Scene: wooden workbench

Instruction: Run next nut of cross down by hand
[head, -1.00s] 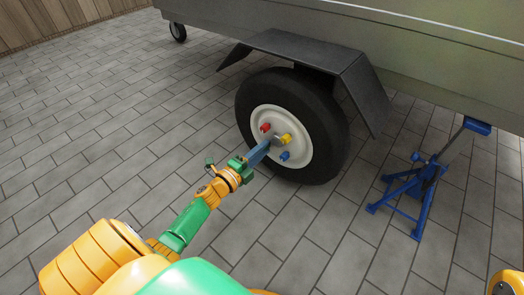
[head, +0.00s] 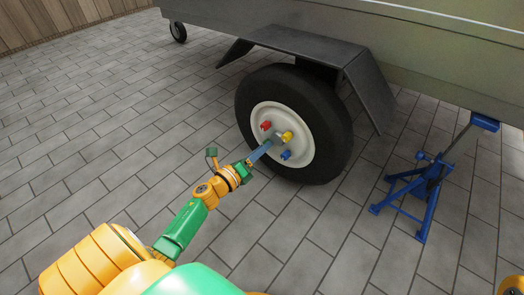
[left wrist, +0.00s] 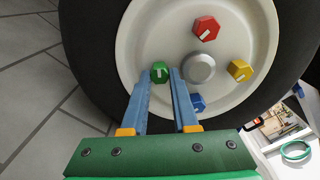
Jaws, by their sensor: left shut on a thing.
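The wheel has a black tyre (head: 330,110) and a pale rim (head: 304,120) with coloured hex nuts around a grey hub (left wrist: 198,68). The red nut (head: 265,126), yellow nut (head: 286,137) and blue nut (head: 286,155) show in the head view. In the left wrist view the red nut (left wrist: 206,29) is at the top, the yellow nut (left wrist: 240,71) at right and the blue nut (left wrist: 197,102) below the hub. My left gripper (head: 267,146) is shut on the green nut (left wrist: 159,73), at the left of the hub. The head view hides this nut. My right gripper is out of view.
A grey trailer body (head: 420,50) and dark mudguard (head: 310,46) overhang the wheel. A blue jack stand (head: 425,185) stands to the right under the trailer edge. A small caster wheel (head: 178,31) is far left. The paved floor (head: 90,140) at left is clear.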

